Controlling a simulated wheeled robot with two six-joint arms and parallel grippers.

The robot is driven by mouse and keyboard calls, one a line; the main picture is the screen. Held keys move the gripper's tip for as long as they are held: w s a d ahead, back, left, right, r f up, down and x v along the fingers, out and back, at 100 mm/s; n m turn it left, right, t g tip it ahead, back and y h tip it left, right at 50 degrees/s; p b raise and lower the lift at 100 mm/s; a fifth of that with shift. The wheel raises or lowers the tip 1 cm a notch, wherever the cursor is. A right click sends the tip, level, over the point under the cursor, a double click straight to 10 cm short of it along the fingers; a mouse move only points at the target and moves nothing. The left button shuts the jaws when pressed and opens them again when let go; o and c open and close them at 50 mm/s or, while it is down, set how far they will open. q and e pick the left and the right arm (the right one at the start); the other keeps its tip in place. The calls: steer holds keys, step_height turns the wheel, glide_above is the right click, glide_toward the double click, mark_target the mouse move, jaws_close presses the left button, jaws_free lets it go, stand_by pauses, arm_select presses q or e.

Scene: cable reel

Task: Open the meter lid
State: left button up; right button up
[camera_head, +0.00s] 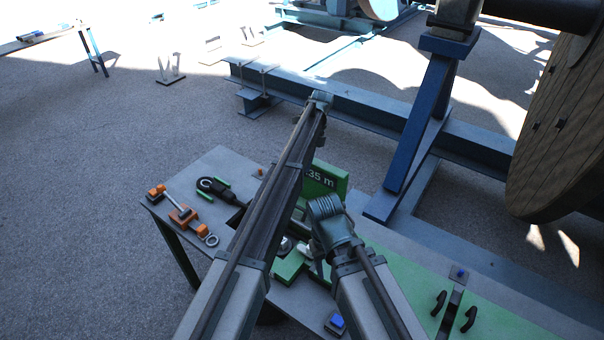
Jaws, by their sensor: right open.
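The meter (325,181) is a green box on the grey bench, with a white reading ending in "35 m" on its upright face. My left arm crosses in front of it and hides its left part. Lower green parts (289,267) show between my two arms; I cannot tell whether one is the lid. My right gripper (312,262) is low among these parts, below its wrist, and open; its fingertips are mostly hidden and contact cannot be told. My left arm reaches up past the meter, and its gripper cannot be made out.
The bench (222,163) holds a black and green clamp (213,187), orange-ended tools (181,212) and a ring (212,240) at left. A green panel with black handles (438,303) lies at right. A blue steel stand (425,125) and large wooden reel (560,130) stand behind.

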arm_select(q)
steer(key=s+a+f+b, duration=0.1)
steer(key=s+a+f+t+h+b, duration=0.1)
steer(key=s+f, duration=0.1)
steer(key=s+a+f+h, duration=0.1)
steer(key=s+a, duration=0.1)
steer(key=shift+s+f+m+t+b, duration=0.15)
steer(key=shift+f+m+t+b, duration=0.15)
steer(key=shift+b, duration=0.1)
jaws_close()
steer(key=s+a+f+t+h+b, duration=0.2)
steer(key=s+a+t+h+b, duration=0.4)
steer(key=s+a+t+b, duration=0.45)
arm_select(e)
step_height(320, 180, down, 19)
steer(key=b, duration=0.5)
steer(key=shift+r, duration=0.15)
steer(key=shift+r+p, duration=0.2)
steer(key=shift+p, duration=0.1)
arm_select(q)
steer(key=shift+n+g, duration=0.25)
steer(key=shift+n, duration=0.15)
steer(key=shift+w+d+f, duration=1.05)
steer(key=shift+w+d, duration=0.25)
steer(key=shift+w+d+f, duration=1.1)
steer(key=shift+w+d, duration=0.15)
steer(key=shift+d, duration=0.1)
steer(key=shift+w+d+f, duration=1.05)
steer(key=shift+w+d, duration=0.25)
